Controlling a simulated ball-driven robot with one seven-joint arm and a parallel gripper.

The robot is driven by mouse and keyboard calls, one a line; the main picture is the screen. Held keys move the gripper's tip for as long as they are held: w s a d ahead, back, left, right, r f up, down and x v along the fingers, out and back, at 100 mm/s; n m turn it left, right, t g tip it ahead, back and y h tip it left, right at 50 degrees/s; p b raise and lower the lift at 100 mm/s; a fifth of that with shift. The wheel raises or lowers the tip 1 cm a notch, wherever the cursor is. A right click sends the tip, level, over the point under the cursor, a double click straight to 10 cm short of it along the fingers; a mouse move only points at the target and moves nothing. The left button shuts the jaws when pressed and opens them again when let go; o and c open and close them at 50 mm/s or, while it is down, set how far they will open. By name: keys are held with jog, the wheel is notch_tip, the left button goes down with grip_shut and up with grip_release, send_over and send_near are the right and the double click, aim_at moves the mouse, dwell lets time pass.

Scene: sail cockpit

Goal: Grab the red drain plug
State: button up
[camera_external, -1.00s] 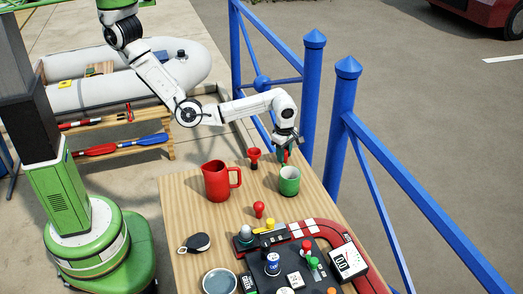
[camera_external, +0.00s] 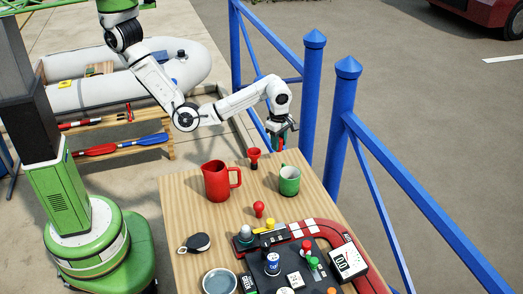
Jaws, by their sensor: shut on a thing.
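My gripper (camera_external: 281,135) is above the far end of the wooden table, behind the green mug. It is shut on a small red thing (camera_external: 280,144), which looks like the red drain plug. The fingers hide most of its shape. It is held up, apart from the green mug (camera_external: 289,181) just below and to the right.
On the wooden table (camera_external: 190,235) stand a red jug (camera_external: 216,181), a red funnel-like piece (camera_external: 254,157) and a red knobbed piece (camera_external: 258,209). A dark panel with a red hose fills the near end. Blue railing posts (camera_external: 311,95) stand close on the right.

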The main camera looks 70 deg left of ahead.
jog(key=s+a+r+p, duration=0.3)
jog(key=s+r+p, duration=0.3)
jog(key=s, duration=0.5)
jog(key=shift+s+a+r+p, duration=0.15)
jog(key=shift+a+r+p, duration=0.15)
jog(key=shift+r, duration=0.4)
